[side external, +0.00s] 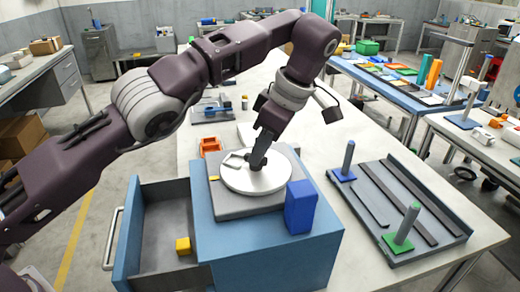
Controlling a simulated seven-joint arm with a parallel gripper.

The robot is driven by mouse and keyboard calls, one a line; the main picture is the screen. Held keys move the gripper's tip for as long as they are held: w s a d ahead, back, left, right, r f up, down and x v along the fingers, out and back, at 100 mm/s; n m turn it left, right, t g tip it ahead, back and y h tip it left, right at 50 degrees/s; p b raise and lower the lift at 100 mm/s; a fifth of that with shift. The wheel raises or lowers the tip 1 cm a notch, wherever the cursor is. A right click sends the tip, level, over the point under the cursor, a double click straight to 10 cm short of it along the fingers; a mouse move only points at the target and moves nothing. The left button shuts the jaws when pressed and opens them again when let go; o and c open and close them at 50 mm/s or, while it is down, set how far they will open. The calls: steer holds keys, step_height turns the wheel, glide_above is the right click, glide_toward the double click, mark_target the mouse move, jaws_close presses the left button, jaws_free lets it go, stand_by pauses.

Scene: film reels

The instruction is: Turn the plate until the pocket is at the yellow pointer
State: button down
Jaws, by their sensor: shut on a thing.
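The round pale grey plate (267,182) lies flat on a square grey base (238,207) on top of a blue cabinet. A pale raised outline, which looks like the pocket (233,160), is at the plate's back left edge. The small yellow pointer (213,178) is on the base at the plate's left, a little nearer the camera than the pocket; the two are apart. My gripper (257,166) points down at the plate, left of its middle. Its dark fingers are shut on a part of the plate, which they hide.
A blue block (300,207) stands at the cabinet's front right corner. An open drawer (160,222) at left holds a yellow cube (183,246). A grey rack (398,205) with blue-based and green-based posts lies right. An orange tray (210,146) sits behind.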

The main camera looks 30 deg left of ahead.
steer(key=c, duration=1.4)
jaws_free()
steer(key=shift+c, duration=0.2)
